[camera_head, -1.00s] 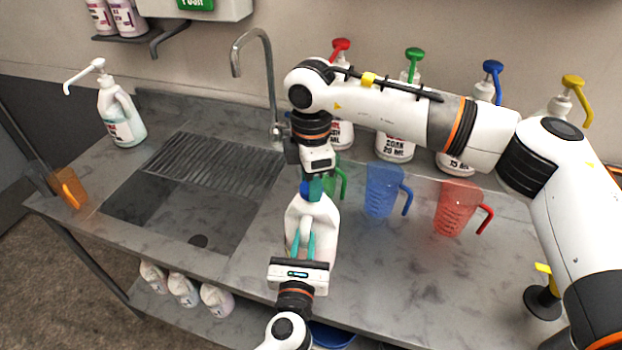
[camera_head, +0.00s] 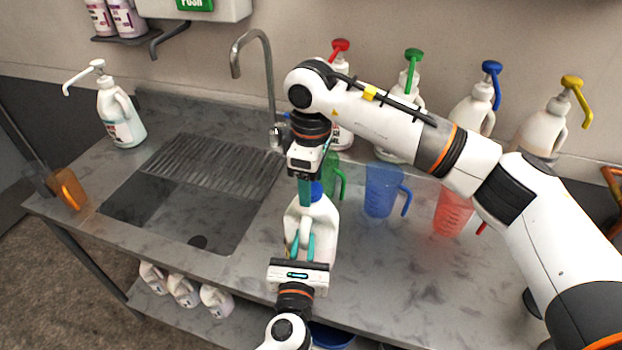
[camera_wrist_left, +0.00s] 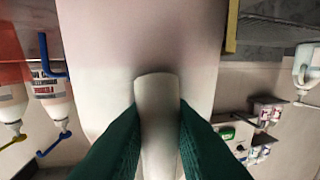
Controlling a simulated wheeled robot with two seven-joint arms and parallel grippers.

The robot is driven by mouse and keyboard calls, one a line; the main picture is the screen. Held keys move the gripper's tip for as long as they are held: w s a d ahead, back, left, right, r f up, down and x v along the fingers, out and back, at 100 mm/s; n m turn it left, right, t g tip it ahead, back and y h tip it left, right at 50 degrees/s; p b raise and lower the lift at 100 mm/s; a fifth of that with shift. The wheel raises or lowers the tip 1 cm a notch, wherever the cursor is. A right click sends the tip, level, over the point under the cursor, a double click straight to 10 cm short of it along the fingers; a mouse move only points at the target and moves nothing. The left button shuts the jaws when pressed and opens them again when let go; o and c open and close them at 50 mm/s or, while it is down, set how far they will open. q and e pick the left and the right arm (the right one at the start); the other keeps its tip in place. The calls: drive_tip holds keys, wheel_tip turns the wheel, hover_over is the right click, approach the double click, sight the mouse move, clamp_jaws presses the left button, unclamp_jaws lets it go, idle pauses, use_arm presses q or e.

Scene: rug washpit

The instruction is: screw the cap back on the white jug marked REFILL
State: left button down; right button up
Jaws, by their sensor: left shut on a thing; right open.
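The white jug (camera_head: 322,215) stands on the counter right of the sink in the head view; no REFILL marking shows. A blue cap (camera_head: 317,190) is at the top of its neck, partly hidden by my right gripper; how tightly it sits cannot be told. My left gripper (camera_head: 300,246) is shut on the jug's handle from the front. In the left wrist view its teal fingers press both sides of the pale handle (camera_wrist_left: 158,110). My right gripper (camera_head: 308,190) is open, pointing down at the cap, with a teal finger in front of its left side.
Green (camera_head: 334,172), blue (camera_head: 380,192) and red (camera_head: 452,212) measuring jugs stand close on the right. Pump bottles line the wall behind. The sink (camera_head: 175,215) and its tap (camera_head: 272,100) are left. The front right counter is clear.

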drive_tip(key=shift+r, duration=0.1)
wheel_tip(320, 180, up, 4)
drive_tip(key=shift+r, duration=0.15)
drive_tip(key=shift+c, duration=0.4)
